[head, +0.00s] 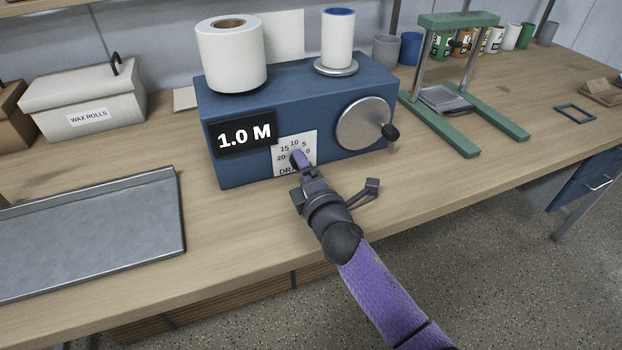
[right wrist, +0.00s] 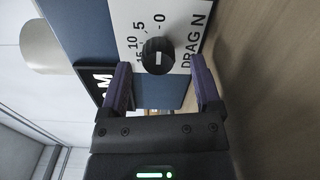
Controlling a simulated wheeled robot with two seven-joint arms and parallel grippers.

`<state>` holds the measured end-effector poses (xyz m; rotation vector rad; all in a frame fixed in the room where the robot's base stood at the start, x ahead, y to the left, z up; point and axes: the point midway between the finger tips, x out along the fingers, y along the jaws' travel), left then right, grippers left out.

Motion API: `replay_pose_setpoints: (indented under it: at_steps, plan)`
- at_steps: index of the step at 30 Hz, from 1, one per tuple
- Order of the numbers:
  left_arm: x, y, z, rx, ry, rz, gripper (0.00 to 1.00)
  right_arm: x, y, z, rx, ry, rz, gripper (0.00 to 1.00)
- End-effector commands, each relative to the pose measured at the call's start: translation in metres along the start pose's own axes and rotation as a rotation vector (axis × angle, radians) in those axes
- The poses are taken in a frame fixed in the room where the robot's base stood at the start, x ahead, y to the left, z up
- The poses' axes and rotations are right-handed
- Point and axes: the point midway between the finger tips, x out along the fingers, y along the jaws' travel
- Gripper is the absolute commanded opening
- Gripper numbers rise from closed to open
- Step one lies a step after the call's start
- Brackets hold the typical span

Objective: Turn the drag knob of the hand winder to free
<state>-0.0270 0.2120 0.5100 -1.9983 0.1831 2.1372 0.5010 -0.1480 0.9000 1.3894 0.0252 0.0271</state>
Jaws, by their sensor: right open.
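The hand winder (head: 232,104) is a blue box with a "1.0 M" display, a white roll (head: 231,60) and a smaller white roll (head: 338,40) on top, and a metal crank disc on its front. Its white drag plate (head: 308,138) carries a number scale. In the right wrist view the black drag knob (right wrist: 158,57) has a short white mark; which number it points to I cannot tell. My right gripper (head: 298,163) is open in front of the plate. In the right wrist view its purple fingers (right wrist: 163,88) stand either side of the knob, apart from it. My left gripper is out of view.
A metal tray (head: 95,230) lies at the left, with a box marked "WAX ROLLS" (head: 82,103) behind it. The crank's black handle (head: 390,133) sticks out right of the drag plate. A green frame (head: 440,126) stands further right. The table front is clear.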

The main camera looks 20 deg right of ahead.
Motion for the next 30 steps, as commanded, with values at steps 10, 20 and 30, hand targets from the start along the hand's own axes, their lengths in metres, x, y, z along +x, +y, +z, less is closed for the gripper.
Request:
replay_pose_setpoints:
  at_steps: [10, 20, 30]
  plan:
    - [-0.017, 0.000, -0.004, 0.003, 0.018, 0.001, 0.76, -0.067, 0.001, 0.000, 0.001, 0.000, -0.001, 0.81]
    - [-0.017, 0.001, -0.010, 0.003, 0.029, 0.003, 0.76, -0.075, 0.001, 0.000, 0.000, 0.000, 0.001, 0.81]
    - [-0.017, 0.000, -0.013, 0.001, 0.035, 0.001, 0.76, -0.075, 0.000, 0.000, 0.000, 0.000, 0.000, 0.81]
